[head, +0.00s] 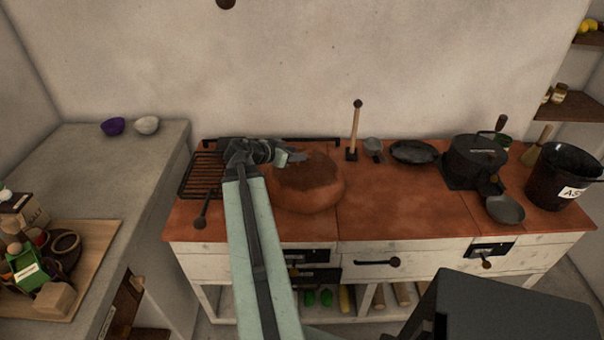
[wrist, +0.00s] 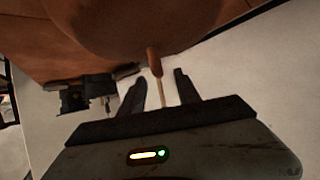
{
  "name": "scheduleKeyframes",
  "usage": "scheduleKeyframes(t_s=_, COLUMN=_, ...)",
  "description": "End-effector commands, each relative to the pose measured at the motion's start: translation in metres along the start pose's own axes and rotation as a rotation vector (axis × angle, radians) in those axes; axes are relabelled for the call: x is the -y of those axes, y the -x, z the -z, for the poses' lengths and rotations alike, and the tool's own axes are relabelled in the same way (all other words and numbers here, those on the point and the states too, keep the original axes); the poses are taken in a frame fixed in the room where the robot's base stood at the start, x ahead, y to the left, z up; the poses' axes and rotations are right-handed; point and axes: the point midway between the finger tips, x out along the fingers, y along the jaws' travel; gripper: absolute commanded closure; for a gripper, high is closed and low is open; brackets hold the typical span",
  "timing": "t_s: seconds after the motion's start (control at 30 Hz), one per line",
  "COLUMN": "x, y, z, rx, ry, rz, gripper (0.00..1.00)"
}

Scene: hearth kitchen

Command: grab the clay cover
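A large round reddish-brown clay piece (head: 312,196) with a darker top sits on the red-brown counter, left of its middle. I take it for the clay cover. My gripper (head: 298,157) is at its upper left edge in the head view. In the wrist view the rounded clay surface (wrist: 140,25) fills the top, beyond my fingertips (wrist: 161,76). My fingers are apart. A thin pale rod with an orange-brown tip (wrist: 154,60) shows between them, with gaps on both sides. I cannot tell what it is or how far off it lies. Any handle on the cover is not clear.
A dark grate (head: 202,172) lies left of the clay piece. An upright wooden-handled tool (head: 355,130), a dark pan (head: 413,151), a black pot (head: 475,160) and a black bucket (head: 563,178) stand to the right. The counter's front middle (head: 400,212) is clear.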

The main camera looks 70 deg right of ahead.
Motion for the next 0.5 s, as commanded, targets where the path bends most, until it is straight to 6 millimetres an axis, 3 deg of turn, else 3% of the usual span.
scheduleKeyframes(t_s=0.27, x=-0.001, y=-0.045, z=-0.003, rx=0.001, ry=0.0, rz=0.001, gripper=0.61)
scheduleKeyframes(t_s=0.5, x=-0.001, y=-0.047, z=0.0, rx=0.0, ry=0.002, rz=0.003, gripper=0.61)
